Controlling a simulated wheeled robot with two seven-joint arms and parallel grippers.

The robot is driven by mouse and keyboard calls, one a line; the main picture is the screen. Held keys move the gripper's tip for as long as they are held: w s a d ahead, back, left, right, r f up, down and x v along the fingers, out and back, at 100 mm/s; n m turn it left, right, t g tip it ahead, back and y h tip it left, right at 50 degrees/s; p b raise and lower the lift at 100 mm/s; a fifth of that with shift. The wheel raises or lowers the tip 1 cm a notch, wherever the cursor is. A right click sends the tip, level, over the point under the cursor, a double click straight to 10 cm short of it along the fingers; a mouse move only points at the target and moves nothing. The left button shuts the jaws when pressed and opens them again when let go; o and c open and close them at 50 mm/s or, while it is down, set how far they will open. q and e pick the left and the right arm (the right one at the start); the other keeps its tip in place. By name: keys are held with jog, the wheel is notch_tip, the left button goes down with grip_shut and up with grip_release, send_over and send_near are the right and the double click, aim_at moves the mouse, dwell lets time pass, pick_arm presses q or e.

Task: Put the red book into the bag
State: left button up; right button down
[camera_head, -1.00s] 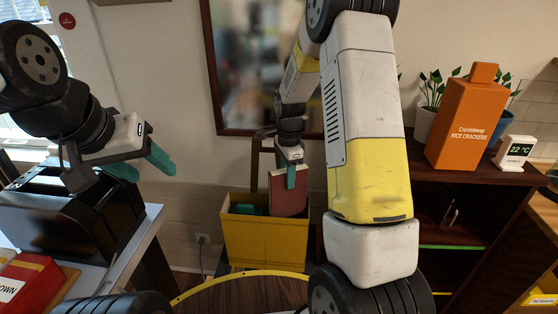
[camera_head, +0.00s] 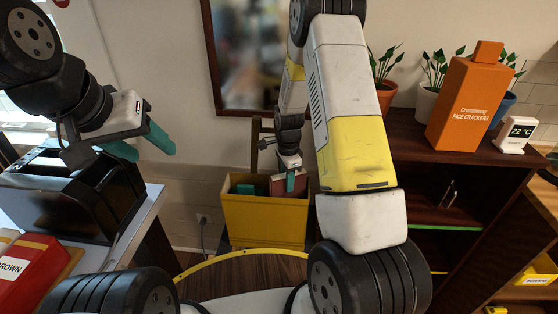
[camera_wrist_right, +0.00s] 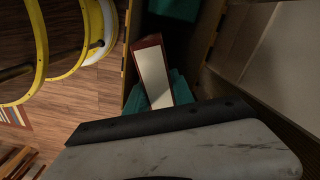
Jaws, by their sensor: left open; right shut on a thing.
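The red book (camera_head: 288,187) is upright and mostly down inside the yellow bag (camera_head: 262,222), at its right side; its lower part is hidden by the bag's front wall. My right gripper (camera_head: 291,180) is shut on the book's top edge, just above the bag's rim. In the right wrist view the book (camera_wrist_right: 153,72) shows its pale page edge between the green fingertips. Another green thing (camera_head: 245,189) is at the left inside the bag. My left gripper (camera_head: 146,148) is open and empty, above the black box at the left, far from the bag.
A black box (camera_head: 75,200) stands on the table at the left, with a red box (camera_head: 35,270) in front. A dark shelf (camera_head: 425,140) at the right bears plants, an orange cracker box (camera_head: 470,105) and a thermometer display (camera_head: 515,133). A framed mirror (camera_head: 250,60) hangs behind.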

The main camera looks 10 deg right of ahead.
notch_tip(320, 180, down, 11)
jog(key=shift+r, duration=0.15)
jog(key=shift+s+f, duration=0.15)
jog(key=shift+f, duration=0.45)
dwell(0.3)
jog(key=c, duration=1)
grip_release()
jog(key=r, duration=0.9)
jog(key=shift+w, duration=0.2)
